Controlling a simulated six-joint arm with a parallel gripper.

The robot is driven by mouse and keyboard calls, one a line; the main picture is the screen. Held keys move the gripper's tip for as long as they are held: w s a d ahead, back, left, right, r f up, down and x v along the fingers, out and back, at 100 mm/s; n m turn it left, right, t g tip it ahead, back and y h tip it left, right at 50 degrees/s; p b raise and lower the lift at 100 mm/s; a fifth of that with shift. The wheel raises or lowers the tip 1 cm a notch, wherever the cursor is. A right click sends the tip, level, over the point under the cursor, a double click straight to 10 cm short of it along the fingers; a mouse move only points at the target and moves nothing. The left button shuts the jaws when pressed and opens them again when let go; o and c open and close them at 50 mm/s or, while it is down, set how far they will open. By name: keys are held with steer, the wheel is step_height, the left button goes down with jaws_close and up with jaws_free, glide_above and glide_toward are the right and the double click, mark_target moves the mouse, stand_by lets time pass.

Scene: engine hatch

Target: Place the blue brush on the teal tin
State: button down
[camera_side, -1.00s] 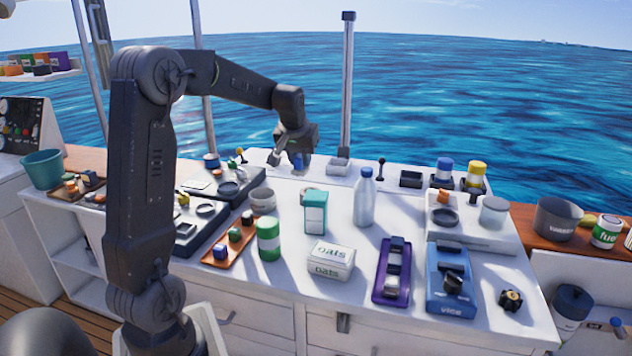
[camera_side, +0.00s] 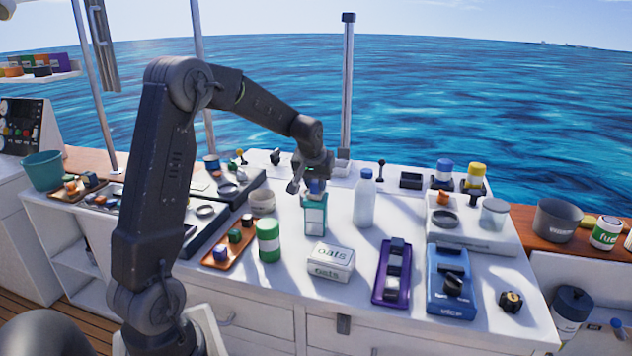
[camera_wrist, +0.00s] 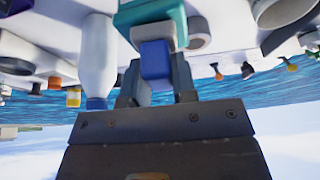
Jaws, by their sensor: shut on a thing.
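The teal tin (camera_side: 314,216) is an upright box with a pale front panel, standing mid-counter. My gripper (camera_side: 309,187) is right above it, pointing down. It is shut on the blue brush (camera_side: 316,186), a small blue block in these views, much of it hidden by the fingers. In the wrist view, the brush (camera_wrist: 155,58) sits between the fingers, with the teal tin (camera_wrist: 145,13) close beyond it. I cannot tell whether the brush touches the tin's top.
A white oats box (camera_side: 331,261) is in front, and a green-and-white can (camera_side: 268,240) is at front left. Some bare counter lies behind the tin.

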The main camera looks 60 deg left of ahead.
steer(key=c, duration=0.9)
jaws_free()
steer(key=shift+f, duration=0.1)
steer(key=s+d+r+m, duration=0.2)
steer(key=s+d+r, duration=0.3)
steer(key=d+r, duration=0.65)
steer(key=s+d+f+m+h, duration=0.1)
steer(key=s+d+m, duration=0.1)
steer(key=s+d, duration=0.3)
steer(key=s+d+f+m+t+h, duration=0.1)
steer(key=s+d+m, duration=0.1)
steer(key=s+d, duration=0.4)
steer(key=s+d+f+m+t+h, duration=0.1)
steer(key=s+d+m, duration=0.2)
steer(key=s+d, duration=0.3)
steer(key=shift+d, duration=0.2)
